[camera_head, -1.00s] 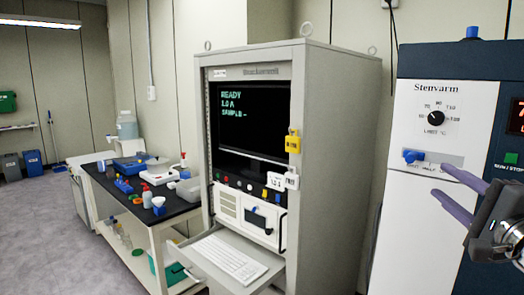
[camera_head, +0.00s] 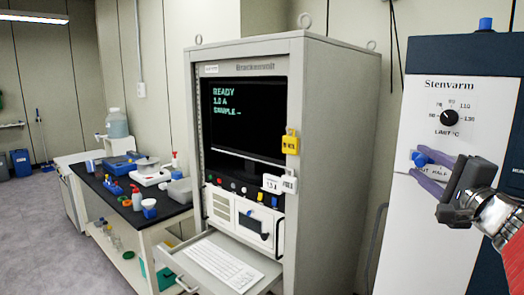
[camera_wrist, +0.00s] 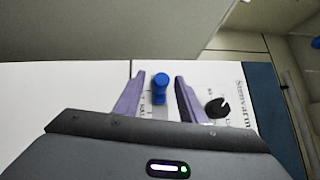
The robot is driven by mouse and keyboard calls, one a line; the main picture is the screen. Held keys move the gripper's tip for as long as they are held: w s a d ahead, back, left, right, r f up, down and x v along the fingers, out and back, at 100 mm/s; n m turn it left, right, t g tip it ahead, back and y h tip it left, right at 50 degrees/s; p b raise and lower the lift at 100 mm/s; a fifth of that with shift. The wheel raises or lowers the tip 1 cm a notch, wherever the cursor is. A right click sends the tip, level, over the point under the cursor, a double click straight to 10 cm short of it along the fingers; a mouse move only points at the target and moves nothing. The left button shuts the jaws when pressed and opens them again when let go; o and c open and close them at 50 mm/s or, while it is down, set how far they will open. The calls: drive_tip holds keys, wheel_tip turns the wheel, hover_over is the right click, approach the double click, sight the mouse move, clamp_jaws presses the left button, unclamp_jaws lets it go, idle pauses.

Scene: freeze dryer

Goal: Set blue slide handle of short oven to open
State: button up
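The blue slide handle (camera_head: 420,158) sits at the left end of a labelled slot plate (camera_head: 434,172) on the white front of the oven marked Stenvarm (camera_head: 452,97). My gripper (camera_head: 426,170) is at the handle with its purple fingers pointing left. In the wrist view, the blue handle (camera_wrist: 160,84) stands between the two open fingers, with a gap on each side. The fingers hide part of the plate and its lettering.
A black temperature dial (camera_head: 450,118) is above the handle; in the wrist view it is just right of the right finger (camera_wrist: 217,108). A tall grey cabinet (camera_head: 335,150) with a screen and pulled-out keyboard tray stands left of the oven. A cluttered bench (camera_head: 115,195) is farther left.

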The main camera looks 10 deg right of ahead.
drive_tip(key=shift+w+d+r, duration=0.1)
drive_tip(key=shift+w, duration=0.5)
drive_tip(key=shift+c, duration=0.5)
clamp_jaws()
